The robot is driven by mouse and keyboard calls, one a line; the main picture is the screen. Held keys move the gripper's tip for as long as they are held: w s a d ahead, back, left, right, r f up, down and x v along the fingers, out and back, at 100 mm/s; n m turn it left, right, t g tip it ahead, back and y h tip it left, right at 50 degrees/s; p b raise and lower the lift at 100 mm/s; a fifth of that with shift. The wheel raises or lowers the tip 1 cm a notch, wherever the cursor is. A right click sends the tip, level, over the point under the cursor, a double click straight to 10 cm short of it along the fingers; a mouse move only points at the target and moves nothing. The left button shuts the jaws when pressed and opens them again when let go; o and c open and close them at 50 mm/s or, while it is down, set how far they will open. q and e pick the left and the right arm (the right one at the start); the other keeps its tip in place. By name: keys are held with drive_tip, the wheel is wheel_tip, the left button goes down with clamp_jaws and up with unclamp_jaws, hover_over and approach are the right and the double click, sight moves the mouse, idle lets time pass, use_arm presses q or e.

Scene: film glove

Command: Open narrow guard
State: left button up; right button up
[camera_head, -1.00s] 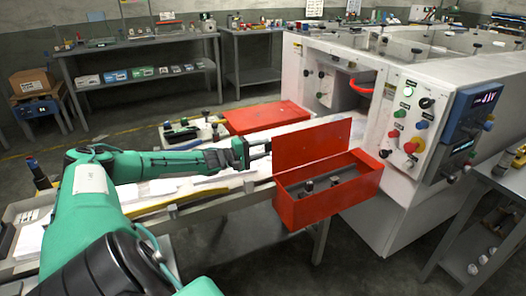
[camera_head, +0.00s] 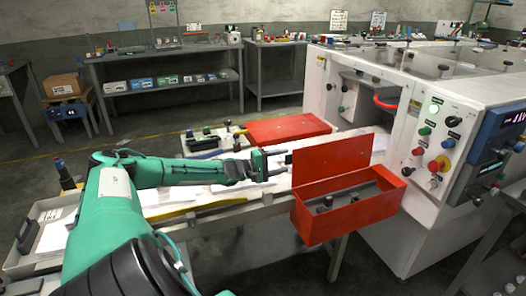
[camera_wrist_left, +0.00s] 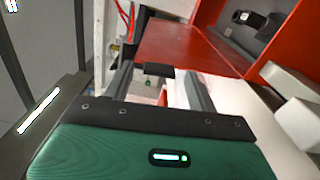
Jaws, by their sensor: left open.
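The front red guard is a narrow box (camera_head: 345,220) with its red lid (camera_head: 335,163) raised roughly upright along its back edge. Dark knobs or fittings show inside. My left gripper (camera_head: 284,163) is open at the lid's left edge, with its fingers pointing right towards it. In the left wrist view my open fingers (camera_wrist_left: 160,85) reach towards the red panel (camera_wrist_left: 185,45), and a short dark bar (camera_wrist_left: 158,69) shows between them. I cannot tell whether the fingers touch the bar or the lid. My right gripper is not in view.
A second, flat red cover (camera_head: 287,130) lies behind on the same bench. The white machine (camera_head: 380,110) with a control panel (camera_head: 440,135) stands close on the right. A shelf table (camera_head: 165,50) stands at the back, with open floor before it.

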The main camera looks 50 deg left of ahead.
use_arm(q)
drive_tip(key=p+v, duration=0.1)
drive_tip(key=v, duration=1.2)
drive_tip(key=shift+p, duration=0.4)
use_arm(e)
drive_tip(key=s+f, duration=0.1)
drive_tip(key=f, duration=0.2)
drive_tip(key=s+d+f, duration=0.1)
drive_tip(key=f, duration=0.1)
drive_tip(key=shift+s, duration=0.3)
use_arm(q)
drive_tip(key=shift+s, duration=0.1)
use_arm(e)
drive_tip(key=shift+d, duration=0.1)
